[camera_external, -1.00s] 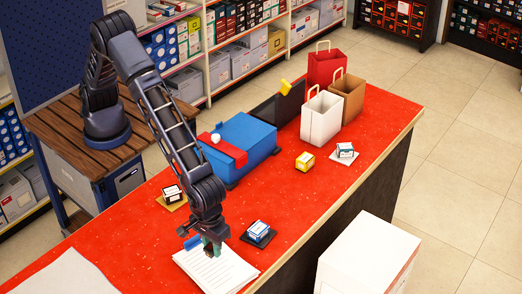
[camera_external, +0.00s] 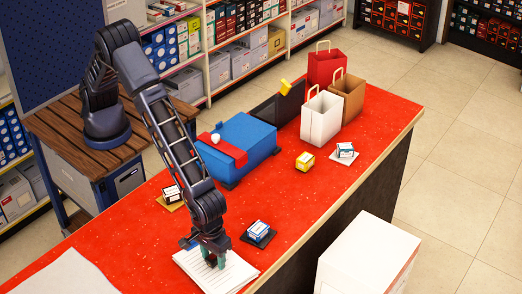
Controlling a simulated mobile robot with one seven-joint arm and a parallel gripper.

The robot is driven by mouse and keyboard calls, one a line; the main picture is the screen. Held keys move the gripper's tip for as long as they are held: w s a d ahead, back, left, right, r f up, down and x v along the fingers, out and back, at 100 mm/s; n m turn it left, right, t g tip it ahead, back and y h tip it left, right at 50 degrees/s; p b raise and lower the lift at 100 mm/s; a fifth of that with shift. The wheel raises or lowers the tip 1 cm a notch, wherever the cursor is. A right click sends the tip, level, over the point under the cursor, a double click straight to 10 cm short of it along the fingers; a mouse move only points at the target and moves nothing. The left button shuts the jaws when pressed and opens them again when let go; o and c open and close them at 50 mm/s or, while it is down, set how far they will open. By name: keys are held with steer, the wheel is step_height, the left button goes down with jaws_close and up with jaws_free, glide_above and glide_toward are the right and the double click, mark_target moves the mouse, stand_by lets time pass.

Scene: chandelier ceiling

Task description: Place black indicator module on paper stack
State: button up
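The white paper stack (camera_external: 235,274) lies on the red counter near its front edge, with printed lines on its top sheet. My gripper (camera_external: 212,261) points down over the upper left part of the stack, with its teal fingertips close to the paper. A small dark shape, possibly the black indicator module (camera_external: 211,263), shows between the fingertips. It is too small to tell whether the fingers grip it or whether it touches the paper.
A blue-and-white box on a black pad (camera_external: 267,241) stands right of my gripper. A small box on a tan pad (camera_external: 160,202) stands behind it. A blue case (camera_external: 245,140) and paper bags (camera_external: 321,118) stand farther back.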

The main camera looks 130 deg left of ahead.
mark_target(213, 256)
step_height(213, 256, up, 12)
steer(key=s+a+r+m+t, duration=0.1)
steer(key=s+a+r+m, duration=0.1)
steer(key=s+a+r, duration=0.4)
steer(key=s+a+r+m, duration=0.15)
steer(key=s+r, duration=0.25)
steer(key=r, duration=0.5)
steer(key=s+a+r+m+t+h, duration=0.1)
steer(key=s+a+r+m, duration=0.25)
steer(key=s, duration=0.35)
steer(key=s+a+r+m, duration=0.2)
steer(key=s+r, duration=0.3)
steer(key=s, duration=0.2)
steer(key=s+a+m+t, duration=0.1)
steer(key=s+a+m, duration=0.2)
steer(key=s, duration=1.1)
steer(key=s+a+m+t+y, duration=0.1)
steer(key=s+a+m, duration=0.2)
steer(key=s, duration=1.1)
steer(key=shift+m+t, duration=0.3)
steer(key=shift+m, duration=1.2)
steer(key=shift+f, duration=0.1)
